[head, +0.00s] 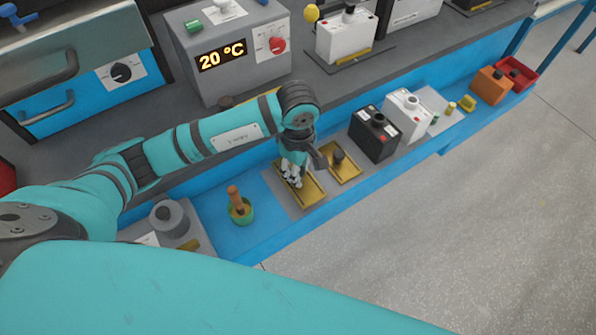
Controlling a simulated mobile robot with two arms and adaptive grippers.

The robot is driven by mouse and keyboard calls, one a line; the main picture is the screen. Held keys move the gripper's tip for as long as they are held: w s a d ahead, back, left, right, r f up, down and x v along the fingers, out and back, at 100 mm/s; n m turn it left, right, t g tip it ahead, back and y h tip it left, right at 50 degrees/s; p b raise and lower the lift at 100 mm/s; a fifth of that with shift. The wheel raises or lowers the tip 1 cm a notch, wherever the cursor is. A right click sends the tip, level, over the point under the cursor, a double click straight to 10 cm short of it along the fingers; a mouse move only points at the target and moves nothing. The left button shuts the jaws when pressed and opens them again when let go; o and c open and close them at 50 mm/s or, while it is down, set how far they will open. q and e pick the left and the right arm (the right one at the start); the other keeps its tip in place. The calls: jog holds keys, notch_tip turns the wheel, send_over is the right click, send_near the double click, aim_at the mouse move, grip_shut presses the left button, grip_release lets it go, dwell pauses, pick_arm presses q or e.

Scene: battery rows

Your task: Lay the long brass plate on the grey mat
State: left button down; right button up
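A long brass plate (312,194) lies at or just above the grey mat (280,192) on the blue bench shelf; I cannot tell whether it touches the mat. My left gripper (292,180) points down over the far left part of this plate. Its fingers hide that part, and I cannot tell whether they are closed on anything. A shorter brass plate (349,174) with a dark knob lies just to the right, also on grey. My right gripper is not in view.
A black battery (374,136) and a white battery (407,116) stand to the right. A green pot with an orange handle (240,208) and a round grey weight (169,218) stand to the left. A grey device reading 20 °C (237,62) stands behind.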

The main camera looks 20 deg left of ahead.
pick_arm(q)
jog(key=shift+f, duration=0.9)
jog(key=c, duration=1)
grip_release()
jog(key=shift+c, duration=0.2)
notch_tip(320, 180, up, 12)
jog(key=b, duration=0.1)
jog(key=shift+r, duration=0.15)
